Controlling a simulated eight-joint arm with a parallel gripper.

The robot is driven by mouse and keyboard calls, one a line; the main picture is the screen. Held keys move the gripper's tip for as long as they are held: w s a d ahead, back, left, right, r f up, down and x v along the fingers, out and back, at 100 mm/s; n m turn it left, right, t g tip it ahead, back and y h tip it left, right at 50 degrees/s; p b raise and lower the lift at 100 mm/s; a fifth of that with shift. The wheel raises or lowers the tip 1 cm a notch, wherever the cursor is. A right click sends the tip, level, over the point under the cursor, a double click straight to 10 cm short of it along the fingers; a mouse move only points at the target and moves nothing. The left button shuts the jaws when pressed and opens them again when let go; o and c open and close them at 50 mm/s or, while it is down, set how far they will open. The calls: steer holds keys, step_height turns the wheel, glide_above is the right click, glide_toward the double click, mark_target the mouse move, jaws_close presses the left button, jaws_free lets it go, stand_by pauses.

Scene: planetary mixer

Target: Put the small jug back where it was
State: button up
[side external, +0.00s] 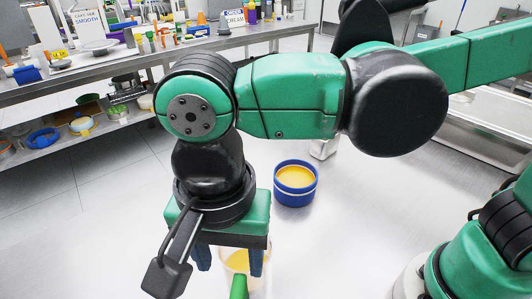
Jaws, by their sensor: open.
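My gripper (229,264) points down at the bottom centre, its blue fingers spread apart. Between and behind the fingers, a pale, see-through container (237,262) with yellow contents shows on the worktop; it looks like the small jug. A green part (239,288), perhaps its handle, points toward the camera. My gripper hides the container's top, and the frame edge cuts off the view below. I cannot tell whether the fingers touch it.
A blue round tub (295,199) of yellow contents stands behind and right of my gripper. A small metal item (323,149) is partly hidden by my arm. The pale worktop (345,225) is clear to the right. A cluttered bench (110,68) stands at the back.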

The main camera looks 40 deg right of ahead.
steer(key=shift+r, duration=0.3)
steer(key=w+d+f+n+t, duration=0.1)
steer(key=w+d+n+t, duration=0.2)
steer(key=d, duration=0.8)
steer(key=w+d+n+t, duration=0.4)
steer(key=d+n, duration=0.2)
steer(key=d, duration=0.6)
steer(key=shift+f, duration=0.35)
